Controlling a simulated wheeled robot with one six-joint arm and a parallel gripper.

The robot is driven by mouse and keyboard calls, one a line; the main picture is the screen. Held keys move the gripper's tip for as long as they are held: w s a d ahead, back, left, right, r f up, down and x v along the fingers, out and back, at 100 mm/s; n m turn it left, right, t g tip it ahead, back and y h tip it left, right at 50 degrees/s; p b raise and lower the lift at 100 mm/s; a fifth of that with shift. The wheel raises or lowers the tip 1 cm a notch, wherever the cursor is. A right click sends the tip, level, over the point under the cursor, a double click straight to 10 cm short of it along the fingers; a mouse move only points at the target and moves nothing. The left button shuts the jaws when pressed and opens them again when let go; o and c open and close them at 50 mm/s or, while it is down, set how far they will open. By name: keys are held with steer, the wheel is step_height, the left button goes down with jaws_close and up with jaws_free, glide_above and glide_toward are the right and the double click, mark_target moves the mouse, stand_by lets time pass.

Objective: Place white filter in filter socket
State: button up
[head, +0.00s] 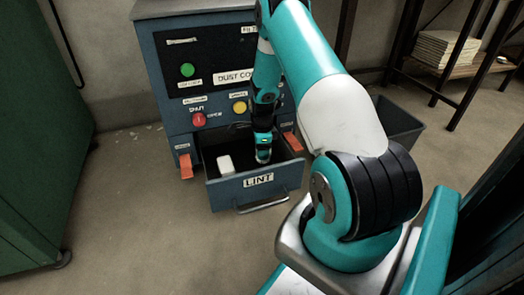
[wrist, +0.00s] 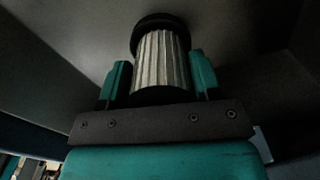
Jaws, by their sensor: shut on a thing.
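My gripper (wrist: 158,72) is shut on a pale, pleated cylindrical filter (wrist: 160,58) with dark end caps. The two teal fingers stand on either side of it in the wrist view. In the head view my gripper (head: 263,146) reaches down into the open lint drawer, at its right side. A small pale end (head: 263,156) shows below the gripper there, probably the filter. A white object (head: 225,164) sits in the left part of the drawer, apart from my gripper. I cannot make out the filter socket; the wrist view is dark.
The drawer (head: 258,191), labelled LINT, is pulled out from the blue dust collector cabinet (head: 165,88). Orange latches (head: 186,166) flank it. A dark bin (head: 398,125) stands behind at the right. A green cabinet (head: 40,130) stands at the left. The floor in front is clear.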

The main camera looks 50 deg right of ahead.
steer(key=o, duration=0.9)
steer(key=shift+f, duration=0.1)
steer(key=shift+o, duration=0.2)
